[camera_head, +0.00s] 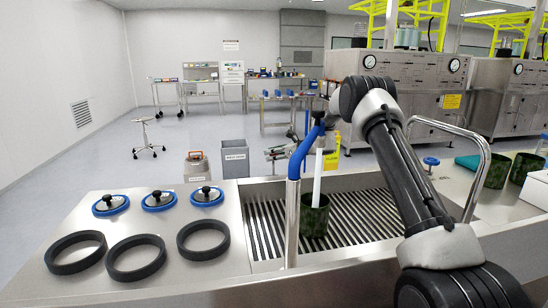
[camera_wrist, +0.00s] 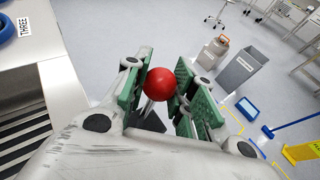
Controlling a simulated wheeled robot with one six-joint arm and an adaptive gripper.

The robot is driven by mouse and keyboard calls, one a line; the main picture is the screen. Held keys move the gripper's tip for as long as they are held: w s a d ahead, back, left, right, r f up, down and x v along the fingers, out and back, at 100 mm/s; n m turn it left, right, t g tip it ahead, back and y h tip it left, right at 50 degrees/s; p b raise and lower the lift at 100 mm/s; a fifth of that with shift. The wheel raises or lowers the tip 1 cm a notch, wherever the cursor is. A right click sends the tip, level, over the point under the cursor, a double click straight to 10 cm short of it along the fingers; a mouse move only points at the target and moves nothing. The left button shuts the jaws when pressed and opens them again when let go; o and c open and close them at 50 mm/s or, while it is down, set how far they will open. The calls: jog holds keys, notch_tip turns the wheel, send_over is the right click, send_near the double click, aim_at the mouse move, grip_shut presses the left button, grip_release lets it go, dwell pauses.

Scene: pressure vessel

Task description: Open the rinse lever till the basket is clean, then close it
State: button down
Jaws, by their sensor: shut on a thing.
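In the wrist view my gripper (camera_wrist: 162,90) is shut on the red ball knob (camera_wrist: 161,82) of the rinse lever, its green pads on either side; a bit of metal stem shows below the knob. In the head view the knob is hidden. The blue-sleeved rinse spout (camera_head: 303,152) rises at the front of the sink. A white stream (camera_head: 318,175) runs from it down into the basket (camera_head: 314,217), which stands upright on the slatted sink floor. The basket wall looks dark with mottled green patches; its inside is not clear.
Three blue lids (camera_head: 159,201) and three black rings (camera_head: 136,258) lie on the left counter. Two more mottled green baskets (camera_head: 497,171) stand on the right, past a curved metal rail (camera_head: 480,165). Grey bin (camera_head: 235,159) and yellow floor sign (camera_head: 332,150) stand beyond the sink.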

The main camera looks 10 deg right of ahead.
jog(key=w, duration=0.4)
jog(key=shift+f, duration=0.2)
jog(key=shift+r, duration=0.1)
dwell(0.4)
jog(key=c, duration=1.1)
grip_release()
jog(key=shift+c, duration=0.2)
jog(key=shift+f, duration=0.25)
jog(key=v, duration=1.2)
